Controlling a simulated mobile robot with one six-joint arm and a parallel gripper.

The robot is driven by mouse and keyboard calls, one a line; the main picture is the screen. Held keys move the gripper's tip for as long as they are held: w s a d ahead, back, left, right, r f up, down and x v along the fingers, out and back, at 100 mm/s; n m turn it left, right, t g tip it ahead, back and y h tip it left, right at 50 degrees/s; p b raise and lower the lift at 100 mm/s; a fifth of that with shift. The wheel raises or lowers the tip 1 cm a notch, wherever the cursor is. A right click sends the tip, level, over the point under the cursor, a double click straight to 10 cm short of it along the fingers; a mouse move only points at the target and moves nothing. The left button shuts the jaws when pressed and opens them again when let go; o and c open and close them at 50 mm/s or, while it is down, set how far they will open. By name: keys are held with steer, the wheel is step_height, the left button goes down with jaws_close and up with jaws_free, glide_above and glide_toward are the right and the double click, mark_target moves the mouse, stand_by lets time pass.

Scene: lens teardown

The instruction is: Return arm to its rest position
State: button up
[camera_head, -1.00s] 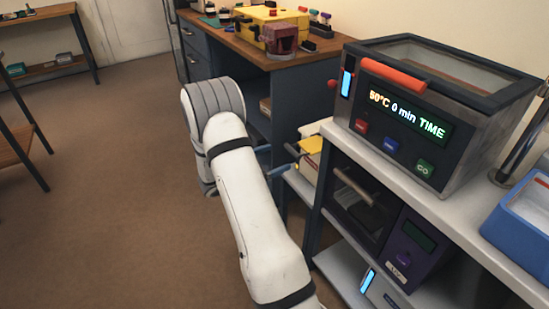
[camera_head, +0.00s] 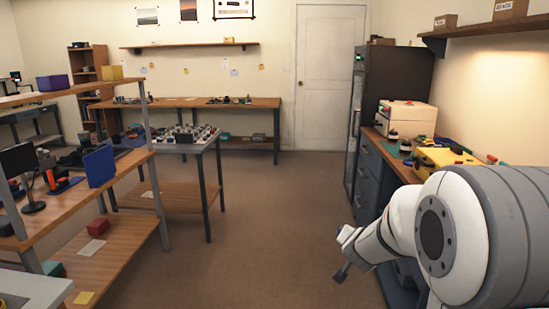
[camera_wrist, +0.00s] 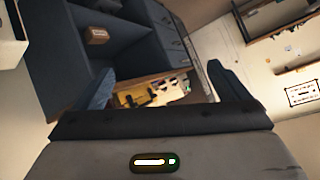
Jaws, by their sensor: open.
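My white arm (camera_head: 395,225) with grey bands fills the lower right of the head view. Its far end, with my gripper (camera_head: 345,260), points left and down over the floor beside the blue-grey bench. In the wrist view my gripper (camera_wrist: 165,82) is open, with its two dark fingers wide apart. Nothing is between the fingers. A yellow case (camera_wrist: 135,97) on the bench shows beyond them, well away from the fingers.
The blue-grey bench (camera_head: 366,180) on the right bears a yellow case (camera_head: 446,157) and a white box (camera_head: 407,117). A dark cabinet (camera_head: 395,80) stands behind. A shelf unit (camera_head: 125,240) is on the left. The brown floor (camera_head: 270,220) between is clear.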

steer(key=s+a+r+n+g+y+p, duration=0.1)
steer(key=s+a+r+n+y+p, duration=0.3)
steer(key=s+a+r, duration=0.3)
steer(key=s+r+n+g+p, duration=0.2)
steer(key=s+r+g+p, duration=0.1)
steer(key=s, duration=0.8)
steer(key=s+a+r+n+g+p, duration=0.1)
steer(key=s+r+n+g+p, duration=0.1)
steer(key=s, duration=1)
steer(key=shift+s+r+g+p, duration=0.2)
steer(key=shift+r+g+p, duration=0.35)
steer(key=shift+g, duration=0.55)
